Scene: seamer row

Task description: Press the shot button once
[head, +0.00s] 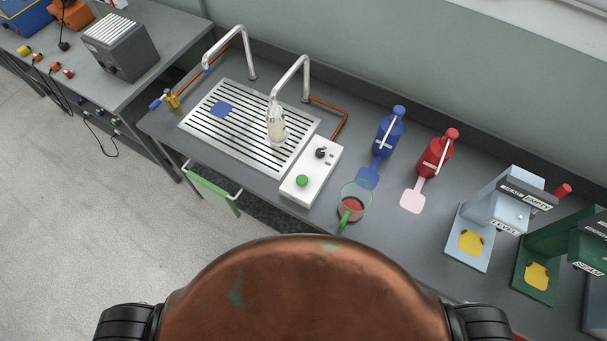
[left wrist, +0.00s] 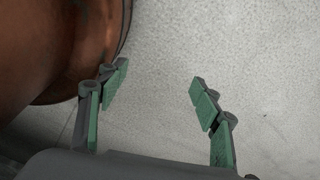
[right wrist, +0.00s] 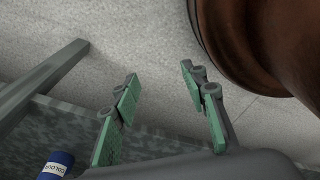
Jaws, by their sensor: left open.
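A white control box (head: 322,170) sits on the grey bench, right of the slatted drain tray. A round green button (head: 302,181) is on its near end, and a black knob (head: 320,153) is near its far end. No label naming the shot button is readable. My left gripper (left wrist: 156,84) is open and empty over the pale floor in the left wrist view. My right gripper (right wrist: 158,77) is open and empty in the right wrist view, above the floor near a bench frame. Neither gripper shows in the head view; both are away from the box.
A clear bottle (head: 277,130) stands under a bent spout on the drain tray (head: 240,148). A green-rimmed cup (head: 353,204) stands right of the box. Labelled stands (head: 489,210) are at right.

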